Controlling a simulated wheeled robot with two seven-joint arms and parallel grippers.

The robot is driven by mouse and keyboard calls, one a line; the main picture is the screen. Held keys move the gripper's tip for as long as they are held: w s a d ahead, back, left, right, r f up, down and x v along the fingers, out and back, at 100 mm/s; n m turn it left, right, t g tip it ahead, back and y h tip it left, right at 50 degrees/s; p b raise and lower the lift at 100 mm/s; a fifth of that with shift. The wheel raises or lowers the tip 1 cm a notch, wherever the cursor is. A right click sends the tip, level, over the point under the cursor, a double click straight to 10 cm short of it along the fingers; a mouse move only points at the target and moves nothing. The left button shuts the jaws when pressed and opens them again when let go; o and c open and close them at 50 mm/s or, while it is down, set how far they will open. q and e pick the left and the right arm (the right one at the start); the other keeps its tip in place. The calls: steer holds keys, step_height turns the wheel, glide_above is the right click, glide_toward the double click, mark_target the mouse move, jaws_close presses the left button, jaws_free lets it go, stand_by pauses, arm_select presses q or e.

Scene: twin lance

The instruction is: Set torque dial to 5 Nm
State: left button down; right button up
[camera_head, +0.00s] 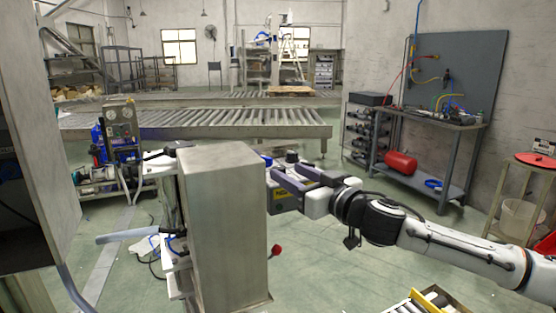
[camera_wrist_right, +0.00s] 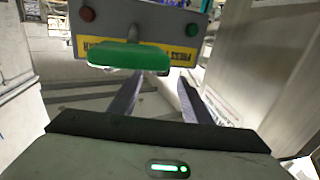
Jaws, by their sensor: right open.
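I cannot make out a torque dial or a 5 Nm mark in either view. My right gripper (camera_head: 275,172) is open beside the upper right of a tall grey cabinet (camera_head: 222,220), with no object seen between its fingers. In the right wrist view the two fingers (camera_wrist_right: 158,95) are apart. Beyond them is a grey control box (camera_wrist_right: 165,25) with a red button (camera_wrist_right: 87,14), a green button (camera_wrist_right: 192,30) and an upside-down yellow label (camera_wrist_right: 184,54). A green paddle-like part (camera_wrist_right: 128,56) shows in front of the box. My left gripper is not in view.
A red knob (camera_head: 277,250) sticks out low by the cabinet's right side. A pale tube (camera_head: 125,236) lies to its left. A roller conveyor (camera_head: 215,122) crosses behind. A workbench (camera_head: 430,118) with tools stands at the right. Green floor between is mostly open.

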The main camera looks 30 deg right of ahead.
mark_target(278, 167)
steer(key=w, duration=0.3)
steer(key=w+p, duration=0.1)
steer(key=w, duration=0.1)
steer(key=shift+a, duration=0.3)
steer(key=shift+w, duration=0.25)
steer(key=shift+f, duration=0.1)
steer(key=c, duration=1)
steer(key=shift+a+m+h, duration=0.25)
steer(key=shift+m+h, duration=0.05)
steer(key=shift+h, duration=0.2)
steer(key=shift+c, duration=0.2)
steer(key=shift+f+m+h+b, duration=0.1)
steer(key=shift+m+h+b, duration=0.55)
steer(key=shift+h, duration=0.25)
arm_select(q)
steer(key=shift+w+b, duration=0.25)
steer(key=shift+b, duration=0.1)
arm_select(e)
steer(key=shift+d+m+h, duration=0.2)
steer(key=shift+m+h, duration=0.45)
steer(key=shift+h, duration=0.45)
steer(key=o, duration=1)
